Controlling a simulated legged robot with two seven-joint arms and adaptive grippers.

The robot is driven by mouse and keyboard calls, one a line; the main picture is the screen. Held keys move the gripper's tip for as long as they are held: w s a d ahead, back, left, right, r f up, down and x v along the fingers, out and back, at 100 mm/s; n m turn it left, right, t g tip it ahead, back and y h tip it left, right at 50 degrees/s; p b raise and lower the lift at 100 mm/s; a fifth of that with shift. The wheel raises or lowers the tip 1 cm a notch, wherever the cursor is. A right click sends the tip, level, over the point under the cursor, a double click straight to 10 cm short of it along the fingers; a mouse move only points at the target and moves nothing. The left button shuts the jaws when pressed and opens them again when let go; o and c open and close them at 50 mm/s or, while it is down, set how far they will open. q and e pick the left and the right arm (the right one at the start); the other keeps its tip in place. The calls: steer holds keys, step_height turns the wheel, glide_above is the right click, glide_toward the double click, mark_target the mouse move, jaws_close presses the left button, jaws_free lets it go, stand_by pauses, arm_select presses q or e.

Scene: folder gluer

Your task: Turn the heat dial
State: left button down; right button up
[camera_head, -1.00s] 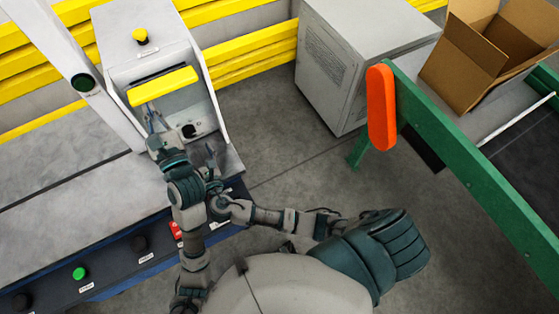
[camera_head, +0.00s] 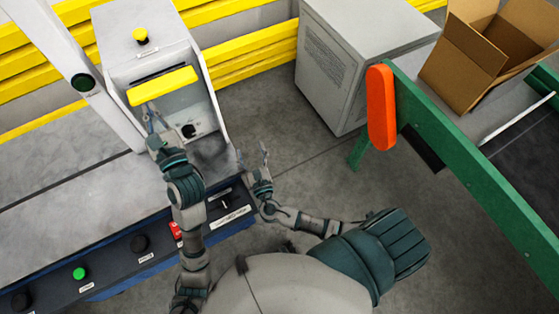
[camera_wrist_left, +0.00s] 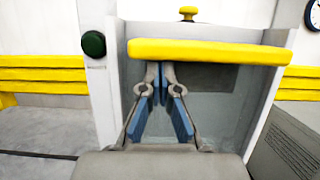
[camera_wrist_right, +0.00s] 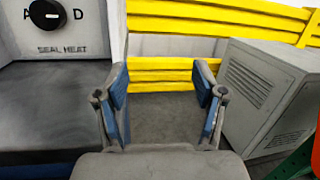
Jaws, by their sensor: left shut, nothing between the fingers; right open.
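The heat dial (camera_wrist_right: 47,15) is a black round knob at the top left of the right wrist view, above the words SEAL HEAT, between the letters A and D. It also shows on the grey machine's front in the head view (camera_head: 188,131). My right gripper (camera_head: 253,156) is open and empty, to the right of the machine and apart from the dial; its spread fingers show in the right wrist view (camera_wrist_right: 161,88). My left gripper (camera_head: 150,112) is shut and empty, with its fingertips at the lower edge of the yellow bar (camera_wrist_left: 210,51); whether they touch it is unclear.
A control panel (camera_head: 110,262) with a green button (camera_head: 79,273) and black knobs runs along the front left. A grey cabinet (camera_head: 335,75), a green rail (camera_head: 470,165) with an orange end (camera_head: 381,108) and a cardboard box (camera_head: 470,80) stand right. Floor between is clear.

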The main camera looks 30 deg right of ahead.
steer(key=s+d+f+m+g+h, duration=0.1)
steer(key=d+f+m+g, duration=0.3)
steer(key=d+f, duration=0.6)
step_height(320, 180, down, 3)
steer(key=shift+s+f+m, duration=0.15)
steer(key=shift+s+m, duration=0.4)
steer(key=shift+m, duration=0.05)
arm_select(q)
step_height(320, 180, down, 19)
steer(key=b, duration=1.2)
steer(key=shift+b, duration=0.3)
arm_select(e)
step_height(320, 180, down, 17)
steer(key=s+g, duration=0.1)
steer(key=s, duration=0.1)
steer(key=shift+s, duration=0.3)
arm_select(q)
steer(key=shift+r, duration=0.15)
steer(key=shift+s, duration=0.15)
